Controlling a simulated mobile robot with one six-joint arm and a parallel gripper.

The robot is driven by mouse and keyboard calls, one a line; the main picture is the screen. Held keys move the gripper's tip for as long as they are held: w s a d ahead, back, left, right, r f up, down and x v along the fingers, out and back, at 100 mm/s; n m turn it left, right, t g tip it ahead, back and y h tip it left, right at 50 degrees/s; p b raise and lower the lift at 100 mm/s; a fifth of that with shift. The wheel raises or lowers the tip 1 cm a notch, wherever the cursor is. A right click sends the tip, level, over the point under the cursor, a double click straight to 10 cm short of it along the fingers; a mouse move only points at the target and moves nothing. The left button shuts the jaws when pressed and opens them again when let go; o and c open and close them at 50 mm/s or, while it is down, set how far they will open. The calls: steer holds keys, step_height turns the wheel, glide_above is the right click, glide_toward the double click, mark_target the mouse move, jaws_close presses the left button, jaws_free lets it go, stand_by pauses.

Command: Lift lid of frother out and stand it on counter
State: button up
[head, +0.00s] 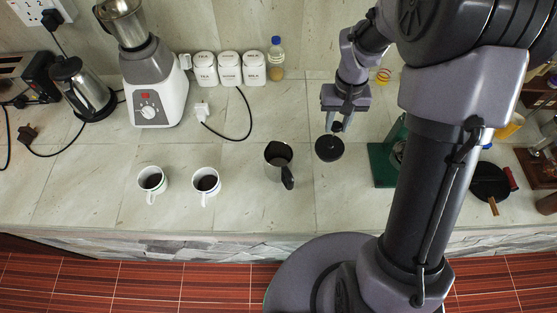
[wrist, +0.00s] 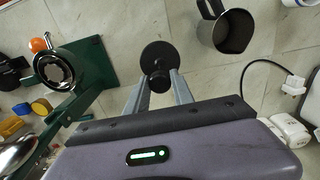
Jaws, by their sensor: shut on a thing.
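The frother (head: 279,164) is a metal jug with a black handle, standing upright and uncovered on the counter. It also shows in the wrist view (wrist: 233,32). The lid (head: 329,148) is a round black disc with a knob on top, to the right of the frother in the head view. In the wrist view the lid (wrist: 159,57) lies between the fingertips. My gripper (head: 337,124) is shut on the lid's knob. I cannot tell whether the lid's underside touches the counter or hangs just above it.
A green-based device (head: 383,165) stands right of the lid, near my arm. Two white mugs (head: 152,182) (head: 206,184) stand to the left. A blender (head: 150,90), white canisters (head: 229,68) and a bottle (head: 276,58) stand behind. Counter in front of the lid is clear.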

steer(key=shift+f+b, duration=2)
steer(key=shift+f, duration=0.75)
steer(key=shift+f+b, duration=0.45)
steer(key=shift+f, duration=0.1)
steer(key=o, duration=1.4)
steer(key=shift+c, duration=0.2)
steer(key=shift+r, duration=0.1)
step_height(320, 180, up, 8)
steer(key=p, duration=0.6)
